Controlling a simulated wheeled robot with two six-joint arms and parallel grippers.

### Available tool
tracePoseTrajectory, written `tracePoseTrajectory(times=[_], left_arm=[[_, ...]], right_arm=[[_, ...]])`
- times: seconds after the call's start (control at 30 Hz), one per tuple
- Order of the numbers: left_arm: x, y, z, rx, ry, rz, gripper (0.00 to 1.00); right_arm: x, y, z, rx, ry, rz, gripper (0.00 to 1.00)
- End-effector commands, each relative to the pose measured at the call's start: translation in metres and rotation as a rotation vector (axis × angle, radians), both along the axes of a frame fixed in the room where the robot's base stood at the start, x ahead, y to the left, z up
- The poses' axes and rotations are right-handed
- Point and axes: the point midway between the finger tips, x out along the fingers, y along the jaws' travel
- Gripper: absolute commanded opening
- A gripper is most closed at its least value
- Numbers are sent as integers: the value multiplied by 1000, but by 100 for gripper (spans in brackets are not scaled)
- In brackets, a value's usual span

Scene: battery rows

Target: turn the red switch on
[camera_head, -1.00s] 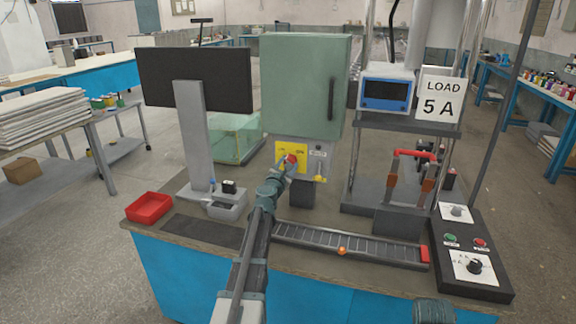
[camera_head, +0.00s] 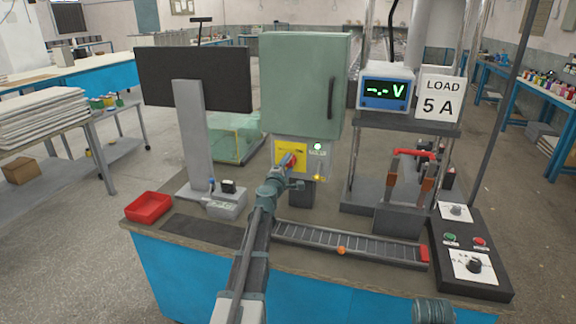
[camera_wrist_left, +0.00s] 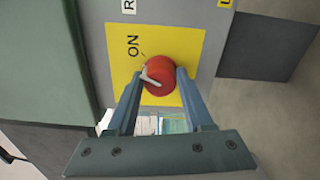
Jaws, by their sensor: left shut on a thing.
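The red switch (camera_wrist_left: 160,76) is a round red knob on a yellow plate (camera_wrist_left: 184,46) with the word ON, in the left wrist view. Its pale pointer mark lies toward the knob's lower left in that view. My left gripper (camera_wrist_left: 157,90) is shut on the knob, one finger on each side. In the head view the yellow plate (camera_head: 280,150) is on a grey panel under a green cabinet, and my left gripper (camera_head: 288,163) covers part of the red switch (camera_head: 292,159). A lamp (camera_head: 318,146) beside the plate glows white.
The green cabinet (camera_head: 303,85) is above the switch. A meter (camera_head: 386,88) on the right reads "--.- V" in green. A red tray (camera_head: 148,207), a ruled rail (camera_head: 350,244) and a control box (camera_head: 470,262) are on the bench.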

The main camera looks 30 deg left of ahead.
Motion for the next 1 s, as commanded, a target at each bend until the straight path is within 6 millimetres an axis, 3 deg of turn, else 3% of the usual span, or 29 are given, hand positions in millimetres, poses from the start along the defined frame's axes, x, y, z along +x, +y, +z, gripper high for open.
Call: tracePoseTrajectory(times=[0.5,1.0], left_arm=[[-1,-1,-2,308,74,-2,0],[-1,-2,-2,368,88,-2,0]], right_arm=[[0,0,-2,0,0,0,64],[0,0,-2,0,0,0,64]])
